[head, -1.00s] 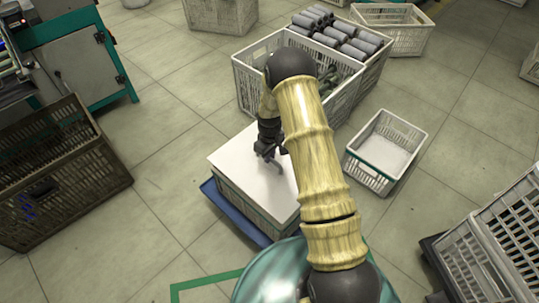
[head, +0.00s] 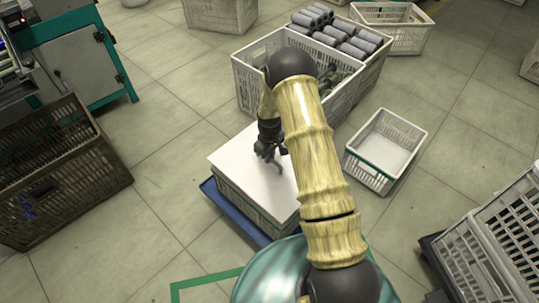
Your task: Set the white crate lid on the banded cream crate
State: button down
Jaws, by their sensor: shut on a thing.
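The white crate lid (head: 240,172) lies level over a crate (head: 243,207) with pale and greenish sides, on a blue base. From this view I cannot tell whether the lid rests fully on that crate. My gripper (head: 274,163) is at the lid's upper middle, shut on the lid; my arm hides the lid's right part and the exact grip. An open, empty cream crate (head: 404,128) with a green band stands on the floor to the right, apart from the lid.
Large pale crates with grey bobbins (head: 335,32) stand behind my gripper. A dark brown crate (head: 62,165) and a green-framed machine (head: 80,60) are at left. Grey crates (head: 500,240) stand at lower right. The floor left of the blue base (head: 232,216) is clear.

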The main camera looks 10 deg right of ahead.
jog(key=shift+f+b, duration=1)
jog(key=shift+f, duration=1.1)
jog(key=c, duration=1.3)
grip_release()
jog(key=shift+c, duration=0.2)
notch_tip(320, 180, up, 18)
jog(key=p, duration=0.4)
jog(key=shift+f+p, duration=0.25)
jog(key=shift+p, duration=0.15)
